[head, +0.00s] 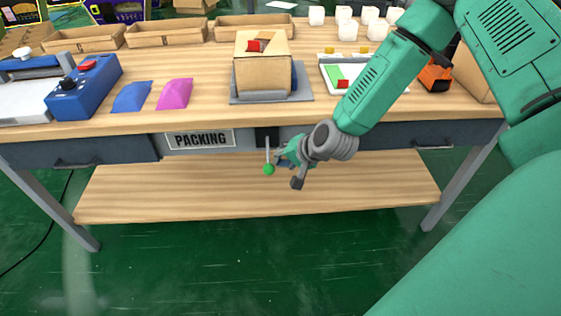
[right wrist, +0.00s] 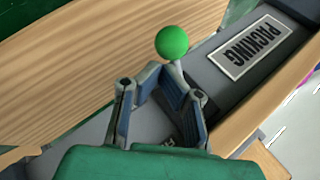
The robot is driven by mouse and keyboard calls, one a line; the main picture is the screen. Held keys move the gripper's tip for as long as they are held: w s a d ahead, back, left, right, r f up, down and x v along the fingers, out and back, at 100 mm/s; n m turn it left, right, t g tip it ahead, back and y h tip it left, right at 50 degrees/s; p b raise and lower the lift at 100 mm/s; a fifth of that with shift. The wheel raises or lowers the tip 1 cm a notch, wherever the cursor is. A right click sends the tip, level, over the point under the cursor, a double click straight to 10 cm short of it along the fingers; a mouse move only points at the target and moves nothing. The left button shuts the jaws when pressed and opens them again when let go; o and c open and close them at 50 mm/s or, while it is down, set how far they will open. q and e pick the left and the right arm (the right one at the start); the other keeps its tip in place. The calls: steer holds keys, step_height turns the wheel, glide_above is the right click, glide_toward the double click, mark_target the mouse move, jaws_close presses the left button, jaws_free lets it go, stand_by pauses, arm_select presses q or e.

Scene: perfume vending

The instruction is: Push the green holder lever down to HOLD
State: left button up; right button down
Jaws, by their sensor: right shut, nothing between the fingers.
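The green holder lever (head: 269,169) has a round green ball on a thin rod, which hangs from a black mount (head: 267,137) on the front of the packing table. In the head view the ball sits below the mount. My right gripper (head: 285,162) is just right of the lever, below the table's front edge. It is shut and holds nothing. In the right wrist view the green ball (right wrist: 172,42) lies just beyond the fingers (right wrist: 160,98). I cannot tell whether they touch the lever. The HOLD marking is not visible. My left gripper is not in view.
A PACKING sign (head: 201,139) is left of the lever. An open cardboard box (head: 262,74) stands on a grey plate above it. A wooden lower shelf (head: 150,190) runs below. A grey drawer (head: 80,153) is at left. Blue and pink packets lie on the tabletop.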

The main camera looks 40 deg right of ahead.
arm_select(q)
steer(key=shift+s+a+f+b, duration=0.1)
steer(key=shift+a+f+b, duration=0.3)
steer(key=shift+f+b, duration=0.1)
arm_select(e)
steer(key=shift+a+f, duration=0.35)
steer(key=shift+f, duration=0.45)
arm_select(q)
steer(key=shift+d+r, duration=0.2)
arm_select(e)
steer(key=shift+d, duration=0.25)
